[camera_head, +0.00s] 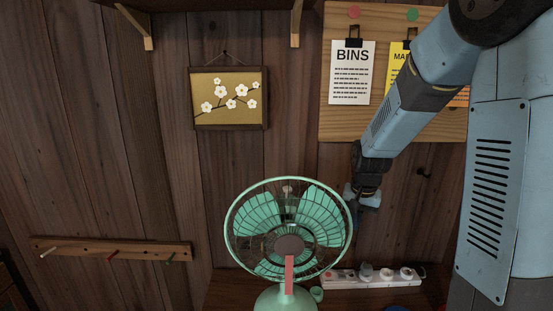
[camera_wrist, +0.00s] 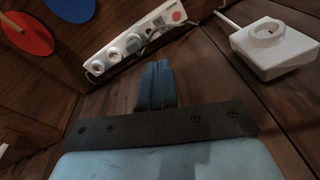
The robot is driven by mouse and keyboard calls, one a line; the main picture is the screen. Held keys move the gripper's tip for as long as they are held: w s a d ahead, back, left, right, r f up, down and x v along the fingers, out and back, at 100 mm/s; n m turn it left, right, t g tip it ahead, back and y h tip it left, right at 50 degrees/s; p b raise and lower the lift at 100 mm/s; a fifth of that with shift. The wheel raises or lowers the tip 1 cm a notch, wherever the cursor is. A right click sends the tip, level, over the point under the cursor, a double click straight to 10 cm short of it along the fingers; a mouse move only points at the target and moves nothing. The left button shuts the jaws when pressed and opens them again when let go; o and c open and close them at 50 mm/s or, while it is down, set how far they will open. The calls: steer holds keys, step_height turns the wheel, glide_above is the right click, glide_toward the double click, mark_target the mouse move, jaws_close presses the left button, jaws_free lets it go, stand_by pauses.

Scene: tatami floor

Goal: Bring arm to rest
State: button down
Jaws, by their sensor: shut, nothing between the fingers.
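My arm reaches down from the upper right in the head view, in front of the wooden wall. My gripper (camera_head: 364,202) hangs to the right of the green fan's cage and above the power strip. In the wrist view the dark blue fingers (camera_wrist: 156,72) are together with nothing between them. The gripper is shut and empty, and it looks apart from the surfaces around it.
A green fan (camera_head: 289,244) stands at centre, close left of my gripper. A white power strip (camera_head: 345,276) lies behind it; it also shows in the wrist view (camera_wrist: 118,45), near a white socket box (camera_wrist: 275,62). A notice board (camera_head: 400,128) hangs behind my arm.

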steer(key=s+r+n+t, duration=0.2)
steer(key=s+r, duration=0.7)
steer(key=s, duration=0.2)
steer(key=s+d+r+n+t, duration=0.1)
steer(key=s+r+n+t, duration=0.1)
steer(key=s+r, duration=0.6)
steer(key=s, duration=0.4)
steer(key=shift+s+r, duration=0.3)
steer(key=shift+r, duration=0.1)
